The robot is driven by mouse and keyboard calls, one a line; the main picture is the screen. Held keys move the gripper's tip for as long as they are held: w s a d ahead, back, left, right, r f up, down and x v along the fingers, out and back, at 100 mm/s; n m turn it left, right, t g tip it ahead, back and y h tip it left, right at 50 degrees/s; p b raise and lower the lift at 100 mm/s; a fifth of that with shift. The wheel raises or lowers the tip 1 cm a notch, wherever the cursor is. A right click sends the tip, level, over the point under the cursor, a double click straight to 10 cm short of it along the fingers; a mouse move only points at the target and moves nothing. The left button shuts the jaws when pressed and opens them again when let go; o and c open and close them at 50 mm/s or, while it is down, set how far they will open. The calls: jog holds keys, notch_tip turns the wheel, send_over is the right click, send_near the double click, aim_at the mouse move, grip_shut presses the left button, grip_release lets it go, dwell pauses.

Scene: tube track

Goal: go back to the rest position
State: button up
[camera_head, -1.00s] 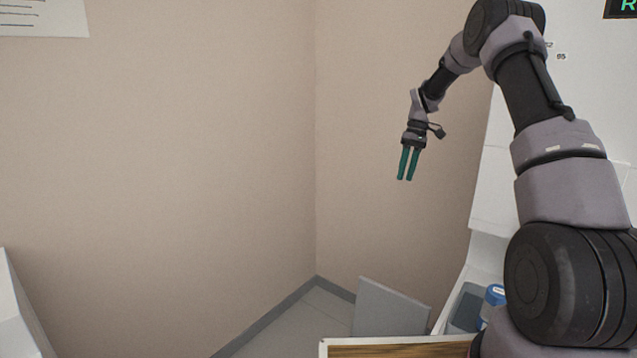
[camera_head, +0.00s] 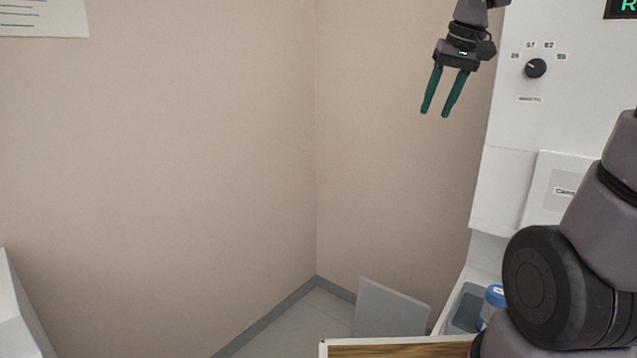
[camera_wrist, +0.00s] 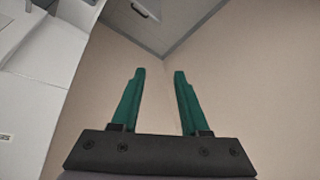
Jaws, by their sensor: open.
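My gripper (camera_head: 434,112) hangs in the air at the upper right of the head view, with its two green fingers pointing down and slightly left. The fingers are apart and nothing is between them. The wrist view shows the same open gripper (camera_wrist: 156,75) with the beige wall and a strip of floor beyond it. My forearm is partly out of the frame at the top.
A white machine with a dial (camera_head: 535,68) stands at the right. A blue-capped container (camera_head: 495,294) sits in its lower recess, beside my arm. A grey panel (camera_head: 390,308) and a wood-topped surface (camera_head: 400,349) are at the bottom. Space before the beige walls (camera_head: 200,170) is clear.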

jog(key=s+f+m+t, duration=0.1)
jog(key=s+m+t, duration=0.2)
jog(key=s, duration=1)
jog(key=shift+s+m, duration=0.2)
jog(key=shift+m, duration=0.2)
jog(key=shift+f, duration=0.1)
